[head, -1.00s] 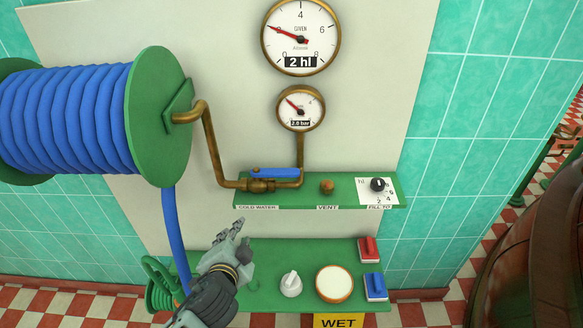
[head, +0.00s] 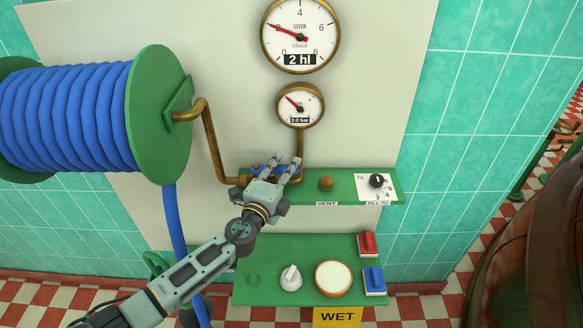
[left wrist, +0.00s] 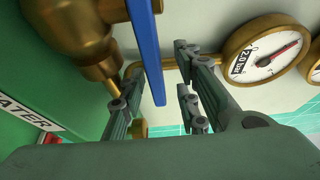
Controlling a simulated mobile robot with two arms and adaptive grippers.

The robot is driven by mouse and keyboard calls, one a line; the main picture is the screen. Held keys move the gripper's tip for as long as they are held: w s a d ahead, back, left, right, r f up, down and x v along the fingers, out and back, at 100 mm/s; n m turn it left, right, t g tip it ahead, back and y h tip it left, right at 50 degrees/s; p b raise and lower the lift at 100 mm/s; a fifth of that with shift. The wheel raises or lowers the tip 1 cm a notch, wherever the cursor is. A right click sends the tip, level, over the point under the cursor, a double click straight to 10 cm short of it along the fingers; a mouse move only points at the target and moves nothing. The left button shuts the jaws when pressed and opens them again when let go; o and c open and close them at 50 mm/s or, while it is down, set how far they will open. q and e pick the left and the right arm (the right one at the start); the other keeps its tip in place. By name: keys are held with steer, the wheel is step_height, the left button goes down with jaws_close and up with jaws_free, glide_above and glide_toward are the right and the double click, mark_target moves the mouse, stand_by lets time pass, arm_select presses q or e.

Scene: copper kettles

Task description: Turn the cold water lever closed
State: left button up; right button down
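The cold water lever (head: 257,168) is a blue bar on a brass valve, mostly hidden behind my left gripper in the head view. In the left wrist view the lever (left wrist: 149,55) runs down the picture between my fingers, nearer the left one, beside the brass valve body (left wrist: 85,35). My left gripper (head: 285,162) is open in front of the valve at the green upper shelf. Its fingers (left wrist: 163,80) are spread apart, with no grip on the lever. I cannot tell whether a finger touches it. My right gripper is not in view.
A small pressure gauge (head: 300,106) and a large "GIVEN" gauge (head: 300,36) are above. The vent knob (head: 326,183) and fill dial (head: 377,181) are right of the gripper. A blue hose reel (head: 160,115) is left. A lower panel (head: 255,295) holds switches and a round button.

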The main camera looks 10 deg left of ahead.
arm_select(q)
steer(key=shift+w, duration=0.2)
steer(key=c, duration=0.7)
jaws_close()
steer(key=shift+r, duration=0.15)
